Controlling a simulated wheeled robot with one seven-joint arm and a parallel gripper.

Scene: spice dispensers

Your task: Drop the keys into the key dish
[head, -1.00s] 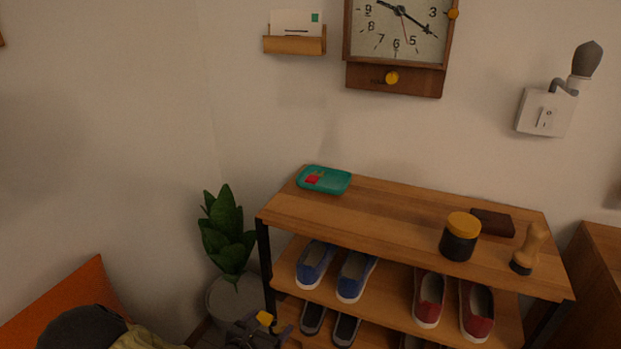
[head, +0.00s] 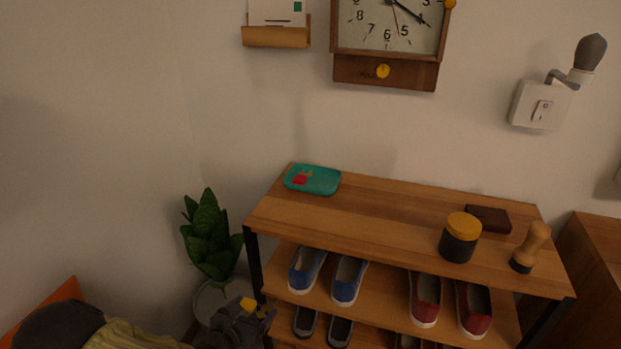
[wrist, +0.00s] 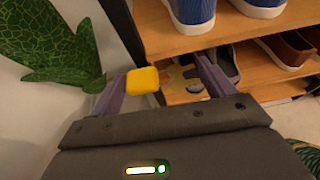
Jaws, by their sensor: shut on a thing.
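The keys, with a yellow fob (wrist: 143,81), are between the fingers of my gripper (wrist: 160,82) in the wrist view. The gripper is shut on them, and greyish key parts show beside the fob. In the head view, my gripper (head: 245,318) is low, in front of the shelf's left end, with the yellow fob (head: 248,304) at its tip. The key dish, a teal tray (head: 325,186), lies on the left end of the shelf's top board, above and right of the gripper. A small red patch shows in the dish; I cannot tell what it is.
The wooden shoe rack (head: 390,208) holds several shoes on lower boards. A dark jar with yellow lid (head: 460,238), a brown block (head: 489,218) and a wooden-handled brush (head: 531,248) stand at its right. A potted plant (head: 208,235) is close left of the rack.

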